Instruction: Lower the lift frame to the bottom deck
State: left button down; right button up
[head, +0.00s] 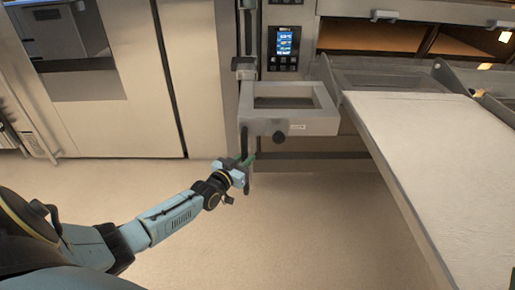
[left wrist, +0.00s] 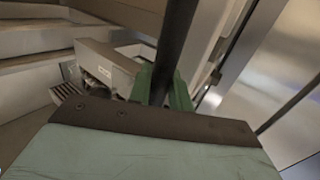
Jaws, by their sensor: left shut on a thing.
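The lift frame (head: 322,122) is a grey, open rectangular frame with a small label and a round black knob on its front. It stands out level from the oven front, below the control panel. A dark upright handle (head: 244,138) hangs at its left front corner. My left gripper (head: 246,162) is shut on the lower part of this handle, with its green fingers around it. In the left wrist view the dark handle (left wrist: 175,45) runs between the green fingers (left wrist: 163,88), and the labelled frame (left wrist: 108,66) shows behind to the left. My right gripper is out of view.
A control panel (head: 285,47) with a lit screen is above the frame. A vertical rail (head: 246,35) rises at its left. A wide pale loading board (head: 435,150) slopes across the right side. The floor (head: 290,220) below the frame is clear. A tall metal cabinet (head: 125,110) stands left.

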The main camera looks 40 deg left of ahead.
pick_arm(q)
jog(key=shift+r, duration=0.3)
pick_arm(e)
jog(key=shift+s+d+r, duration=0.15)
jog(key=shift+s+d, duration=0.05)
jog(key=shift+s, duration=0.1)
pick_arm(q)
jog(key=c, duration=1.4)
grip_release()
jog(key=shift+s, duration=0.15)
jog(key=shift+o, duration=0.3)
